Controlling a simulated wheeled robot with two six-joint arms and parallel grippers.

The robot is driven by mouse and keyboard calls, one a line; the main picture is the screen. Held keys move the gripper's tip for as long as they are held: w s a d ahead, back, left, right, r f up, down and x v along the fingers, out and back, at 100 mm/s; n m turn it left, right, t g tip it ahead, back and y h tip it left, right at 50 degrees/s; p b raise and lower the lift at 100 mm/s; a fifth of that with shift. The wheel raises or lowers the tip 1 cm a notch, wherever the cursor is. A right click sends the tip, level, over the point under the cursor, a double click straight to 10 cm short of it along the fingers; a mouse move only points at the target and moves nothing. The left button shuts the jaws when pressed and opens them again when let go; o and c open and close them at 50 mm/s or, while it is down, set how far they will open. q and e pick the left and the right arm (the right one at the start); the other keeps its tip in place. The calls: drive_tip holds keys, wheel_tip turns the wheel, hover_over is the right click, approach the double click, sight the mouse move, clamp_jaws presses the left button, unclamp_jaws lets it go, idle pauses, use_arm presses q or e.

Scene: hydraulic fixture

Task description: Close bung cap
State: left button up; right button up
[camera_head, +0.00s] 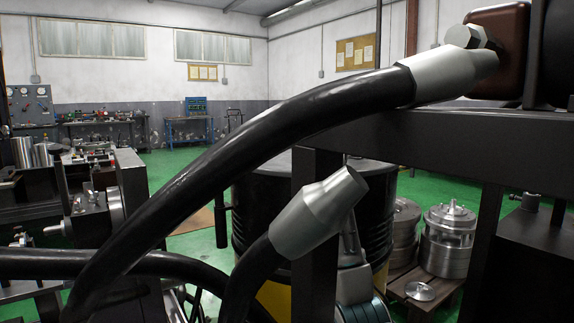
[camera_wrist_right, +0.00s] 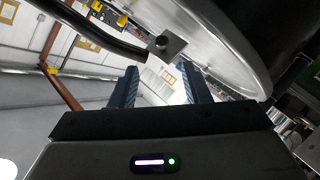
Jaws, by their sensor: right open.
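No bung cap can be made out for certain in either view. A black drum (camera_head: 377,205) with a yellow lower band stands behind the dark frame in the head view. Its top is mostly hidden by the frame and a thick hose. My right gripper (camera_wrist_right: 161,72) shows in the right wrist view, with its two blue-grey fingers apart and nothing seen between them. Beyond the fingers is a small dark block with a round knob (camera_wrist_right: 165,44), near a large pale rounded surface (camera_wrist_right: 225,38). I cannot tell what these two are. My left gripper is not in view.
A thick black hose (camera_head: 270,130) with a silver end fitting (camera_head: 440,80) crosses the head view. A second hose's silver fitting (camera_head: 318,212) hangs before a dark frame post (camera_head: 317,275). Metal parts (camera_head: 447,240) stand on a pallet at right. Green floor lies behind.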

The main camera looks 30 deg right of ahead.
drive_tip(key=shift+w+f, duration=0.1)
drive_tip(key=shift+w, duration=0.15)
drive_tip(key=b+x, duration=0.2)
drive_tip(key=x, duration=0.8)
drive_tip(key=shift+w, duration=0.1)
